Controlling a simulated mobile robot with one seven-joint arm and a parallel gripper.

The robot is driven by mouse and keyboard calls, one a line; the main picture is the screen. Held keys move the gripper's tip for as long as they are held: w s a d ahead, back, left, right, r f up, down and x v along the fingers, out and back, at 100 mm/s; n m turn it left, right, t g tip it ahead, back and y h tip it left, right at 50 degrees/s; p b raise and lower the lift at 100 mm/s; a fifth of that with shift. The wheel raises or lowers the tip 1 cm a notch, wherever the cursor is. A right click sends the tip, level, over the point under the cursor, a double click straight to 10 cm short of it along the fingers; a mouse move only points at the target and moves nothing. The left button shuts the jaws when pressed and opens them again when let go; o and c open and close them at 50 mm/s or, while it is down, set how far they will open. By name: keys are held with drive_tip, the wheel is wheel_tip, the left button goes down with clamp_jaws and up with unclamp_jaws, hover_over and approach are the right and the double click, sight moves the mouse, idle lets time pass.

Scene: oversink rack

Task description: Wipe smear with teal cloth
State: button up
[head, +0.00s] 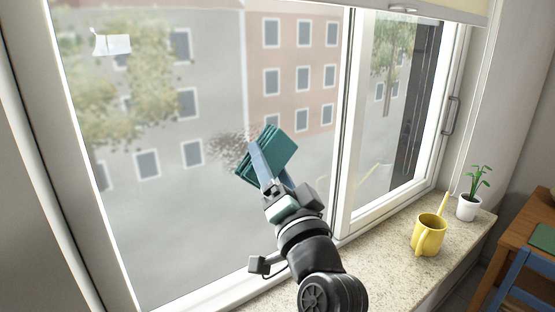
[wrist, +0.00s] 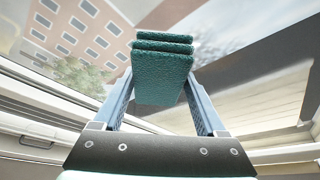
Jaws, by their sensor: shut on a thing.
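The teal cloth (head: 272,152) is a folded pad held up in front of the large left window pane. My gripper (head: 268,165) is shut on it; in the wrist view the cloth (wrist: 162,75) sits between the two blue fingers of my gripper (wrist: 160,95). A dark speckled smear (head: 228,146) shows on the glass just left of the cloth. The cloth overlaps the smear's right side in the head view and may hide part of it. I cannot tell whether the cloth touches the glass.
A yellow mug (head: 428,236) with a yellow stick in it and a small potted plant (head: 469,206) stand on the stone sill (head: 395,262) at right. A white window post (head: 345,130) rises right of the cloth. A white paper piece (head: 112,45) is at the pane's upper left.

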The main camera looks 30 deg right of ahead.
sight(290, 150)
drive_tip(key=shift+a+r+p, duration=0.15)
drive_tip(key=shift+a+p, duration=1.65)
drive_tip(key=shift+a, duration=1.2)
drive_tip(key=shift+s+a+p, duration=0.1)
drive_tip(key=shift+a+p, duration=0.2)
drive_tip(key=shift+a, duration=0.25)
drive_tip(key=a+p, duration=0.2)
drive_tip(key=shift+a+p, duration=0.15)
drive_tip(key=shift+p, duration=0.2)
drive_tip(key=shift+s+a+p, duration=0.1)
drive_tip(key=shift+a+p, duration=0.45)
drive_tip(key=shift+a, duration=0.05)
drive_tip(key=shift+r+p, duration=0.75)
drive_tip(key=shift+r, duration=0.05)
drive_tip(key=d+b, duration=0.2)
drive_tip(key=shift+f+b, duration=0.2)
drive_tip(key=shift+b, duration=0.1)
drive_tip(key=shift+d+r+b, duration=0.1)
drive_tip(key=shift+d+b, duration=0.5)
drive_tip(key=shift+d, duration=0.3)
drive_tip(key=shift+d+b, duration=0.85)
drive_tip(key=shift+d, duration=0.15)
drive_tip(key=shift+w+d+b, duration=0.2)
drive_tip(key=shift+d+b, duration=1.2)
drive_tip(key=shift+d, duration=0.7)
drive_tip(key=shift+d+b, duration=1.2)
drive_tip(key=shift+d, duration=1.15)
